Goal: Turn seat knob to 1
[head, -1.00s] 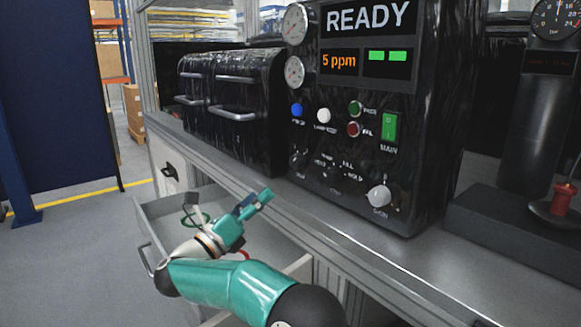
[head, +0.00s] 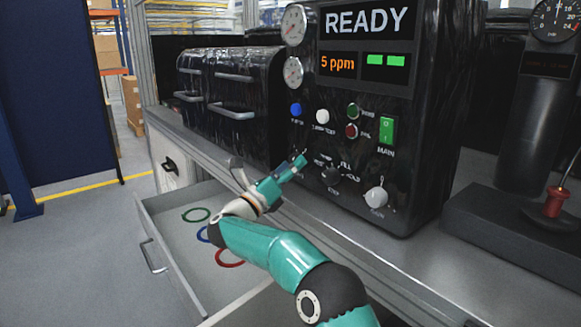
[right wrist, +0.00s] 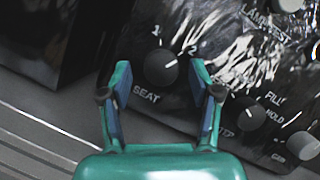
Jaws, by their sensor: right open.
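The seat knob (right wrist: 160,67) is a round dark knob on the black panel, with "SEAT" printed below it and the marks 1 and 2 above it. Its white pointer line is turned toward the 2. My right gripper (right wrist: 161,80) is open, one finger on each side of the knob in the right wrist view; I cannot tell whether they touch it. In the head view my right gripper (head: 294,166) is at the panel's lower left and hides most of the knob. My left gripper is not in view.
Another dark knob (head: 331,175) and a pale knob (head: 376,197) sit right of the gripper. Buttons and a green main switch (head: 387,130) are above. An open drawer (head: 165,222) with coloured rings lies below the bench edge.

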